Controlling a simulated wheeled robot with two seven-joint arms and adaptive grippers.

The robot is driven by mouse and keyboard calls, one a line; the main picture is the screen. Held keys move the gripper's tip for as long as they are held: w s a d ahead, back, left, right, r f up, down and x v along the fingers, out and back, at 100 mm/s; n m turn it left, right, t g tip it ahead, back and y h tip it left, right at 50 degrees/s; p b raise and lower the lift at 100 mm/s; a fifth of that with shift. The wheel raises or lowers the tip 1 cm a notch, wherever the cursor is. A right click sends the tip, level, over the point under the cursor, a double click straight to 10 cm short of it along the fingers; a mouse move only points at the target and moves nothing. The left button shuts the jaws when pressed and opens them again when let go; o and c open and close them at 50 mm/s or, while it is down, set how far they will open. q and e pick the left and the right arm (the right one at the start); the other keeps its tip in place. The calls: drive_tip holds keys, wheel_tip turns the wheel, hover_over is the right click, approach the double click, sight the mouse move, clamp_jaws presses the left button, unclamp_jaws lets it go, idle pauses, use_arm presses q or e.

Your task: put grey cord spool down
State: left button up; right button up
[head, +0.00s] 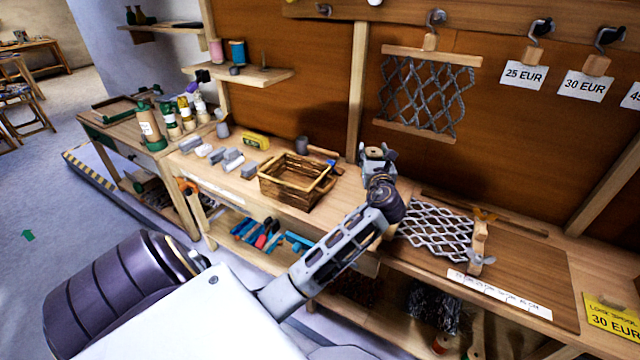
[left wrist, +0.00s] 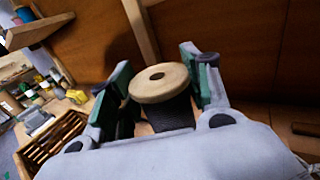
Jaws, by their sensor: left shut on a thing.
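The grey cord spool (left wrist: 165,110) shows large in the left wrist view, with a pale round wooden top with a central hole and dark grey cord wound below. My left gripper (head: 377,155) is shut on it, with green-padded fingers on either side. In the head view the gripper is above the workbench, right of the wicker basket, and mostly hides the spool. The spool's lower end is hidden in the left wrist view. My right gripper is in neither view.
The wicker basket (head: 290,182) and several grey blocks (head: 233,160) stand on the bench (head: 215,182). A wall shelf (head: 250,76) holds a pink spool (head: 216,51), a blue spool (head: 237,52) and a bare peg (head: 263,60). A woven grey net (head: 436,232) lies right of my gripper.

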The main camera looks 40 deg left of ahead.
use_arm(q)
drive_tip(key=shift+w+a, duration=0.3)
drive_tip(key=shift+w, duration=0.05)
drive_tip(key=shift+r, duration=0.1)
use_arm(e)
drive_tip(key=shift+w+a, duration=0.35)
use_arm(q)
drive_tip(key=shift+s, duration=0.1)
drive_tip(key=shift+f+b, duration=1.05)
drive_tip(key=shift+f, duration=3.95)
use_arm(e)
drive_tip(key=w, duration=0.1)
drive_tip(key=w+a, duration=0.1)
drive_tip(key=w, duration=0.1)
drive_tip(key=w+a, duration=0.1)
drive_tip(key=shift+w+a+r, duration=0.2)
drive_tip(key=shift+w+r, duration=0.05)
